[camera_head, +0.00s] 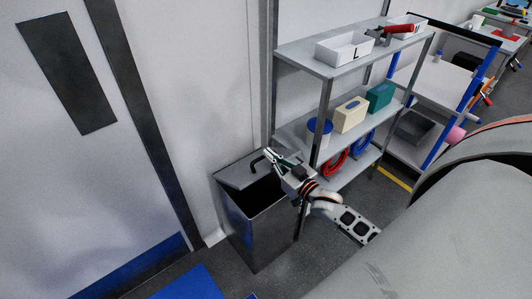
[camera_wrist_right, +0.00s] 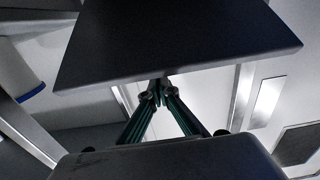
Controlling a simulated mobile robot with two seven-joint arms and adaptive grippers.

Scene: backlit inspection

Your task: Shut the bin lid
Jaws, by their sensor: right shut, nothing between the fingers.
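A dark metal bin (camera_head: 258,229) stands on the floor by the wall, left of the shelves. Its grey lid (camera_head: 236,177) is raised at the back, and the dark opening shows below it. A dark bent handle (camera_head: 257,160) shows near the lid's upper right. My right gripper (camera_head: 268,153) is at the handle and the lid's right side, shut and empty. In the right wrist view, its closed fingertips (camera_wrist_right: 160,91) are close to the edge of a dark flat panel, which looks like the lid (camera_wrist_right: 178,38); contact cannot be told. My left gripper is not in view.
A metal shelf unit (camera_head: 308,62) stands right beside the bin, holding a white box (camera_head: 343,49), a beige box (camera_head: 350,115) and a teal box (camera_head: 380,97). A wall is behind the bin. A blue mat (camera_head: 190,285) lies at the front left.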

